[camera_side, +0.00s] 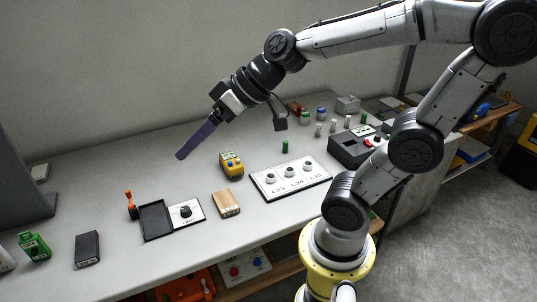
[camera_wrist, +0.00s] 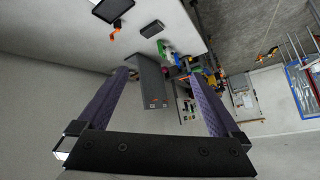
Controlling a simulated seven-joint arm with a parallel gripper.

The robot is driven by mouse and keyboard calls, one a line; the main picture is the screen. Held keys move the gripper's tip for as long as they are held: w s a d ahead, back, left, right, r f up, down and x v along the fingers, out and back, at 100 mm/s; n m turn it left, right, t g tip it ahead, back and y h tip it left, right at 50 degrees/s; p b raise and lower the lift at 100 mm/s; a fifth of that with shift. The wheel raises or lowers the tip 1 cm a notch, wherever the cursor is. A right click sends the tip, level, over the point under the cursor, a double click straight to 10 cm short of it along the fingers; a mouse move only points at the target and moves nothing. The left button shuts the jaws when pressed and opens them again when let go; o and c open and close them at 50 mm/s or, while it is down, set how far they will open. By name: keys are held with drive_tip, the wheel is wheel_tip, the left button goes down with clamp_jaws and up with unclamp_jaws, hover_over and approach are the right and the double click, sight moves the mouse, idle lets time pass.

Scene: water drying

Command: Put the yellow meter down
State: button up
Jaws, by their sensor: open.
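The yellow meter (camera_side: 231,165) stands on the grey bench near its middle, in the side view. My gripper (camera_side: 182,156) is raised above the bench to the left of the meter and apart from it. Its purple fingers (camera_wrist: 157,95) are spread apart in the wrist view, with nothing between them. The meter cannot be made out in the wrist view.
A white panel (camera_side: 262,186) with several round terminals lies right of the meter. A wooden block (camera_side: 226,204), a black tray (camera_side: 155,221), an orange-handled tool (camera_side: 130,205) and a green box (camera_side: 35,246) stand nearer the front.

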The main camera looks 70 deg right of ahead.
drive_tip(key=s+d+f+g+h, duration=0.1)
drive_tip(key=s+d+f+h, duration=0.1)
drive_tip(key=s, duration=0.4)
drive_tip(key=s+d+f+g+h, duration=0.1)
drive_tip(key=s+d+f, duration=0.1)
drive_tip(key=s, duration=0.4)
drive_tip(key=shift+m+g+h, duration=0.3)
drive_tip(key=shift+g+h, duration=0.1)
